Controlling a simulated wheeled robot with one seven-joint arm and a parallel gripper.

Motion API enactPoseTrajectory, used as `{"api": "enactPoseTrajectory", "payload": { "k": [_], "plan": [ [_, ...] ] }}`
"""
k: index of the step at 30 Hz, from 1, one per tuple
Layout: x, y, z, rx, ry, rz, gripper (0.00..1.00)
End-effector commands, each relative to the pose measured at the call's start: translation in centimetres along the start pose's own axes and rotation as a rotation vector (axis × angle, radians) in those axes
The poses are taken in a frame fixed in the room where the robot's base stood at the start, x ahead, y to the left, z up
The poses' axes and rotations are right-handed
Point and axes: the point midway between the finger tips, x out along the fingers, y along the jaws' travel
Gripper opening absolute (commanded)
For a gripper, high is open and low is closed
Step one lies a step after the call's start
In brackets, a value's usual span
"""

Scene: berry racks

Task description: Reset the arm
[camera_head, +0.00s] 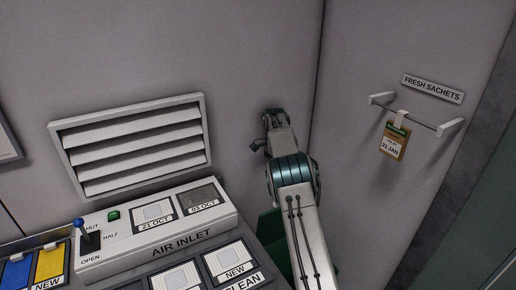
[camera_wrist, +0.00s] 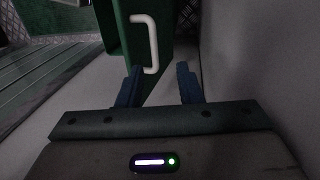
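My arm rises from the bottom of the head view, and my gripper (camera_head: 268,146) shows small and partly hidden near the wall corner. In the wrist view my gripper (camera_wrist: 159,88) has its two dark blue fingers well apart, with nothing between them. Beyond the fingers stands a green bin (camera_wrist: 116,28) with a white handle (camera_wrist: 150,42). The handle is near the left finger in the picture; I cannot tell how far beyond it lies. A green edge of the bin (camera_head: 272,232) also shows beside my arm in the head view.
The air inlet panel (camera_head: 190,238) with a blue-knobbed lever (camera_head: 86,236) is left of my arm, below a louvred vent (camera_head: 134,144). On the right wall a rail (camera_head: 412,118) holds a sachet (camera_head: 394,141) under a "FRESH SACHETS" sign (camera_head: 432,89). Walls are close around my gripper.

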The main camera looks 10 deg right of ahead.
Motion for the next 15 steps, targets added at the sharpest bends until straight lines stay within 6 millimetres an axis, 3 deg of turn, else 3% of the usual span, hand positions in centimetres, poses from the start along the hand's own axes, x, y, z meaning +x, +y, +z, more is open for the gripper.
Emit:
{"api": "enactPoseTrajectory", "payload": {
  "k": [5, 15],
  "plan": [
    [-3.6, 1.9, 0.6, -0.051, 0.000, -0.034, 0.33],
    [-10.6, 7.8, 2.8, -0.223, 0.004, -0.115, 0.33]
  ]
}}
